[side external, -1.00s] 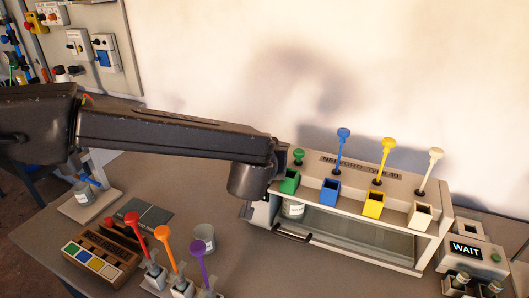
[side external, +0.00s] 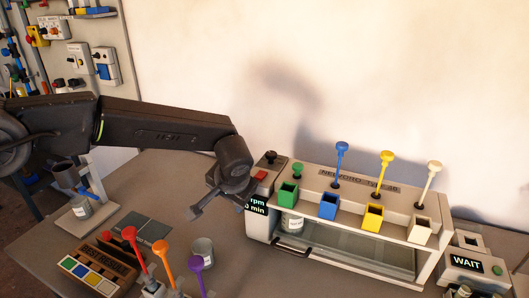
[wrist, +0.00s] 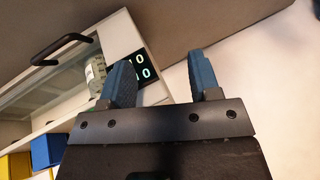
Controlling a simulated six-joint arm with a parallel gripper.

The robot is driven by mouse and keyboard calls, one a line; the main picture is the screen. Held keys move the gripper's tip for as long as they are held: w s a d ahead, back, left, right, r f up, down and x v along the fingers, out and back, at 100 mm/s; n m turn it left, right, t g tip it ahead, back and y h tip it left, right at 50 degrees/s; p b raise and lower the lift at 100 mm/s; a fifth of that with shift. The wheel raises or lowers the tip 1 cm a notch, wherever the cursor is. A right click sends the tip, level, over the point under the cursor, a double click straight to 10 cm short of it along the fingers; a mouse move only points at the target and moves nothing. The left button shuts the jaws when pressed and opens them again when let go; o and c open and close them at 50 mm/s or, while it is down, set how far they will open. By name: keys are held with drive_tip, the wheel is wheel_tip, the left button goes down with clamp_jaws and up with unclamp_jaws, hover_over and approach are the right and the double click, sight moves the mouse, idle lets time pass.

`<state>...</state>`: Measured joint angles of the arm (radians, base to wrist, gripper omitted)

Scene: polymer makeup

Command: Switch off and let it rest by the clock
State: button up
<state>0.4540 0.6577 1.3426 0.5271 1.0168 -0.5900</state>
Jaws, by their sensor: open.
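The mixing machine (side external: 335,262) stands at the right with a dark display (side external: 257,205) reading "rpm" and "min" on its left end. A red button (side external: 261,176) and a black knob (side external: 270,158) sit on top of that end. A labelled jar (side external: 292,222) stands inside the machine behind its front; it also shows in the wrist view (wrist: 96,72). A grey box with a "WAIT" screen (side external: 466,262) and a green button stands at the far right. My gripper (side external: 213,211) is open and empty, just left of the display. Its two blue fingers (wrist: 162,78) are apart in the wrist view.
Green, blue (side external: 328,206), yellow and white hoppers with dispensers line the machine's top. Red, orange and purple dispensers (side external: 165,255) stand at the front. A grey pot (side external: 203,252), a colour-swatch box (side external: 90,268) and a dark mat (side external: 142,227) lie left on the table.

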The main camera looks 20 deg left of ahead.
drive_tip(key=a+f+m+g+h, duration=0.1)
drive_tip(key=m+g+h, duration=0.1)
drive_tip(key=m+t+h, duration=0.2)
drive_tip(key=m+h, duration=0.9)
drive_tip(key=h, duration=0.4)
approach(268, 153)
drive_tip(key=x, duration=0.9)
drive_tip(key=shift+w, duration=0.15)
drive_tip(key=shift+c, duration=0.5)
drive_tip(key=shift+y, duration=0.3)
drive_tip(key=c, duration=0.8)
